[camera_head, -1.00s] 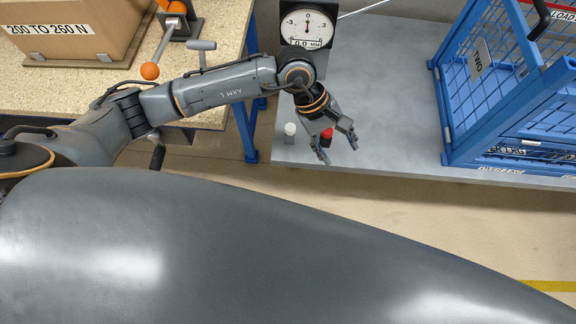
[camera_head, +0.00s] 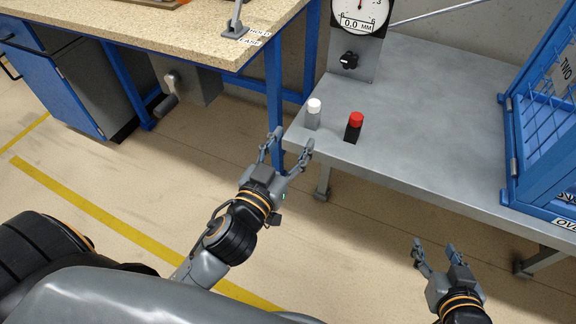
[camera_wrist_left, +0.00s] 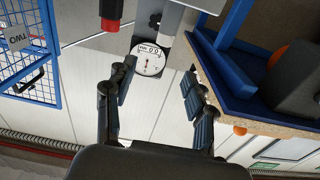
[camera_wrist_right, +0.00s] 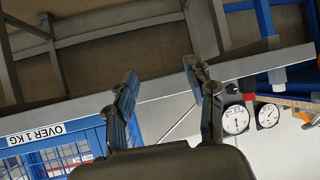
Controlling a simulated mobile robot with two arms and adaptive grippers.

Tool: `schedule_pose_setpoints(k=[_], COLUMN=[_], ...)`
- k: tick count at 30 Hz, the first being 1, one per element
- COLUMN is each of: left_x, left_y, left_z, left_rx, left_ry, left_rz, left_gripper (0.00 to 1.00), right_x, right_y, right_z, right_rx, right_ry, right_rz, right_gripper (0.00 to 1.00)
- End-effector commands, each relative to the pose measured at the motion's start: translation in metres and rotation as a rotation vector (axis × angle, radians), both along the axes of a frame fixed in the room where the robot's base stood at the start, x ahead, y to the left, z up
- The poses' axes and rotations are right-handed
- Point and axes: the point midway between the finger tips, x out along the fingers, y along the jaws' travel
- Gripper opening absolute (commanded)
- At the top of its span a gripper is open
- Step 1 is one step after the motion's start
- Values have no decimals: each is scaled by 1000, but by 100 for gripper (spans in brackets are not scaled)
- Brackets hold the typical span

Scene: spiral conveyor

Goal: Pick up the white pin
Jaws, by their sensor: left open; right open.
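The white pin (camera_head: 314,113), a grey cylinder with a white cap, stands upright near the left front corner of the grey metal table (camera_head: 430,120). A black pin with a red cap (camera_head: 354,127) stands to its right; its red cap also shows at the top of the left wrist view (camera_wrist_left: 109,24). My left gripper (camera_head: 291,143) is open and empty, just left of and below the white pin in the head view, apart from it. My right gripper (camera_head: 435,249) is open and empty in front of the table.
A dial gauge (camera_head: 358,15) stands behind the pins; a blue wire crate (camera_head: 540,120) is on the right. A speckled workbench (camera_head: 180,30) with blue legs is at left. The metal table's middle is clear.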

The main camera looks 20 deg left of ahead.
Motion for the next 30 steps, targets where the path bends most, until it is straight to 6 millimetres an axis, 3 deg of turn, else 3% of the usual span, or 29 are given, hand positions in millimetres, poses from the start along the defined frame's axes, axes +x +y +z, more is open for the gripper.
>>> schedule_pose_setpoints(k=[7, 21, 30], left_x=[14, 102, 133], left_y=[4, 2, 0], left_z=[-5, -5, -5], left_rx=[-35, -31, -32], left_ry=[18, 17, 19], left_rz=[16, 16, 15], left_gripper=[54, 54, 54], right_x=[-2, 8, 16], right_y=[-1, 4, 8], right_z=[4, 14, 28], right_rx=[-1, 18, 36], right_ry=[0, -77, -158], right_rz=[-1, 6, 10], right_gripper=[54, 54, 54])
